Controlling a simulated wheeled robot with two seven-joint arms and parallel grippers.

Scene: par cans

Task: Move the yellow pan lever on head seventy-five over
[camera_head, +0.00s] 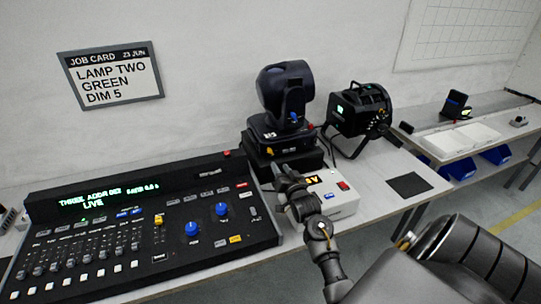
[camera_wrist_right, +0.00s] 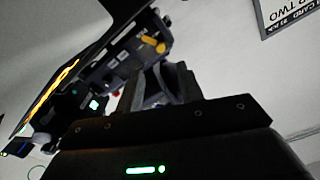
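A dark moving-head lamp (camera_head: 285,92) stands on a black base behind the console. A small yellow lever (camera_head: 270,135) shows low on its left side, and a blue knob shows higher up. The number on the lamp is too small to read surely. In the right wrist view, yellow lever parts (camera_wrist_right: 152,42) show on the dark fixture, beyond my fingers. My right gripper (camera_head: 281,172) is in front of and below the lamp base, apart from the lever as far as I can see. My left gripper is out of view.
A lighting console (camera_head: 140,235) with faders fills the left front. A white box (camera_head: 335,200) with a red switch sits beside my right arm. A black par can (camera_head: 360,112) stands right of the lamp. A black mat (camera_head: 409,185) lies at the table's right end.

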